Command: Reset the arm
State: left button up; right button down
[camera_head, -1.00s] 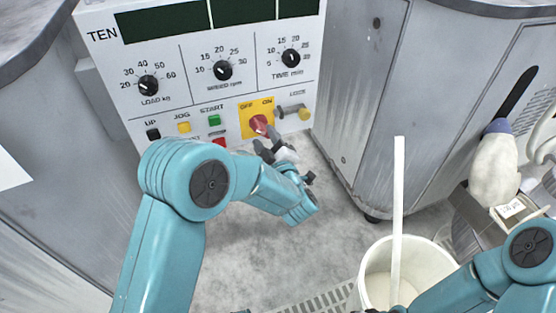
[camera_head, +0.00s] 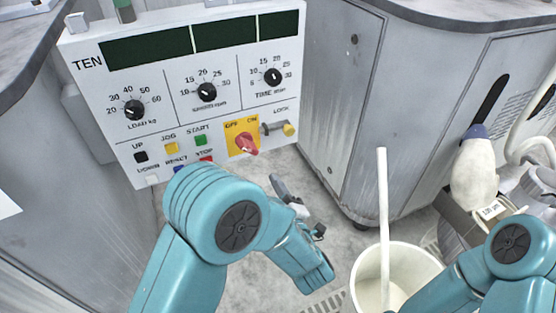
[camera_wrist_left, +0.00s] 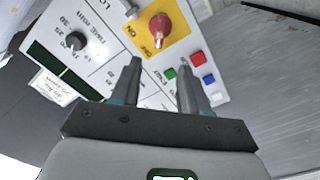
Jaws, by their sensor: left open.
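My left arm comes in from the lower left in the head view, and its gripper (camera_head: 283,190) is below and right of the control panel (camera_head: 120,75), apart from it. In the left wrist view, my left gripper (camera_wrist_left: 158,78) shows two dark fingers held apart with nothing between them. The red rotary switch (camera_head: 246,143) on its yellow OFF/ON plate shows beyond the fingertips; it also shows in the left wrist view (camera_wrist_left: 160,30). My right arm shows at the lower right of the head view; its gripper is out of the picture.
A white bucket (camera_head: 358,285) with a pale upright stick (camera_head: 383,220) stands on the floor at right. Grey cabinets (camera_head: 440,110) stand behind it. A white bottle with a blue top (camera_head: 474,170) is at the far right. Grey floor is bare below the panel.

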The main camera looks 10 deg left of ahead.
pick_arm(q)
jog(key=a+f+g, duration=0.4)
jog(key=a+f, duration=0.6)
jog(key=a, duration=0.5)
jog(key=s+f+m+g+h, duration=0.2)
jog(key=s+f+m+h, duration=0.25)
jog(key=f, duration=0.55)
jog(key=s+d+f+m+g+h, duration=0.4)
jog(key=s+d+h, duration=0.15)
jog(key=s, duration=0.35)
jog(key=s+d+f+m+g+h, duration=0.3)
jog(key=s+d+m+g+h, duration=0.15)
jog(key=s+d, duration=0.3)
notch_tip(320, 180, up, 30)
jog(key=s+m+p, duration=0.1)
jog(key=s+p, duration=0.1)
jog(key=p, duration=2.8)
jog(key=shift+d+f, duration=0.2)
jog(key=shift+f, duration=0.05)
jog(key=shift+y, duration=0.25)
